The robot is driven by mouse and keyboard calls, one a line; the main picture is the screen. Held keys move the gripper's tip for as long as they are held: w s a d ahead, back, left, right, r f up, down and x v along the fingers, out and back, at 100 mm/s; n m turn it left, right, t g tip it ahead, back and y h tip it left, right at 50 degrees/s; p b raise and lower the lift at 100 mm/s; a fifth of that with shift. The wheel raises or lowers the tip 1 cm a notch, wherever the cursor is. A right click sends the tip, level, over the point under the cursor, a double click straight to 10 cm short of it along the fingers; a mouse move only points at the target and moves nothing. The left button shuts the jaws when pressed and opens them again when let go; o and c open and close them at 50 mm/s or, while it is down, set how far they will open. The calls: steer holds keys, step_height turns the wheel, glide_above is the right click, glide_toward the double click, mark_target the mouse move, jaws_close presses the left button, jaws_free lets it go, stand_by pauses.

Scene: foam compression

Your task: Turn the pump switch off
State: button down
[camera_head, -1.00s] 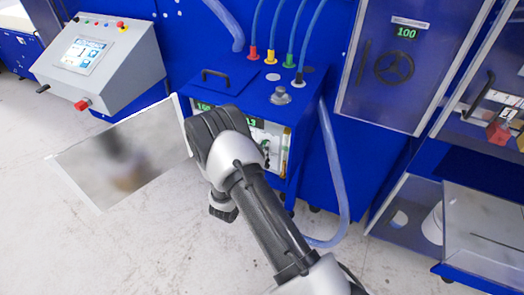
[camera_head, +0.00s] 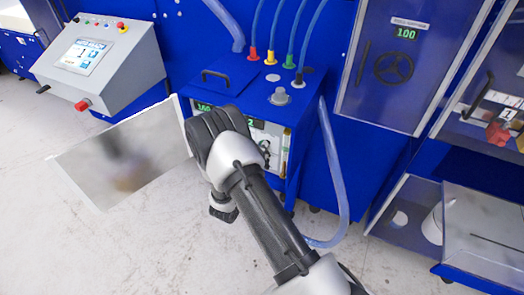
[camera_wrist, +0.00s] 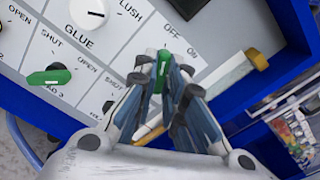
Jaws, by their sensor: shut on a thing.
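In the wrist view my gripper (camera_wrist: 163,78) is shut, with its fingertips on both sides of a small green lever, the pump switch (camera_wrist: 161,70). The words OFF and ON are printed on the panel just beyond it, with OFF to the left. The fingers cover much of the switch, so I cannot tell which word it points to. In the head view the switch and my fingertips are hidden behind my arm, at the front of the blue cabinet (camera_head: 215,91).
A white GLUE knob (camera_wrist: 87,12) and another green valve handle (camera_wrist: 48,77) sit on the same panel. A clear hose (camera_head: 333,160) loops beside the cabinet. A grey control console (camera_head: 110,70) stands at left. The floor in front is clear.

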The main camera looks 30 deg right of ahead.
stand_by(0.3)
steer(key=c, duration=1.7)
jaws_free()
steer(key=shift+o, duration=0.2)
steer(key=shift+s+a, duration=0.1)
steer(key=v, duration=1.1)
steer(key=shift+s+a, duration=0.3)
